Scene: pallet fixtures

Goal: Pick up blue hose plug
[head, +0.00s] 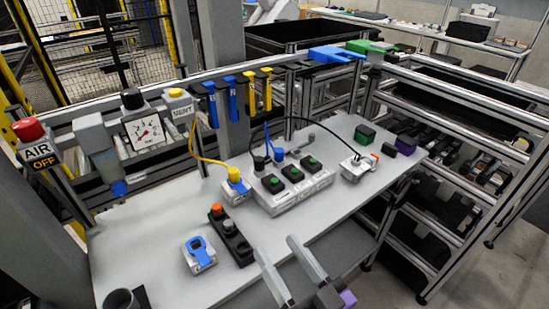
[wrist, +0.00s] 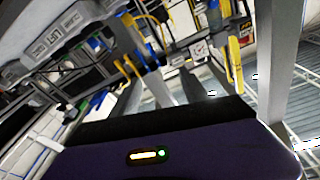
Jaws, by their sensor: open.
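A small blue plug on a blue hose (head: 278,155) sits at the back of the workbench, behind the white block with green-topped switches and beside a black plug. In the wrist view, my dark purple gripper body (wrist: 180,155) fills the bottom. The picture is tilted, and I cannot pick out the blue hose plug with certainty there.
A white socket (head: 357,168) with a black cable lies right. Blue and yellow tools (head: 230,98) hang from the back rail.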

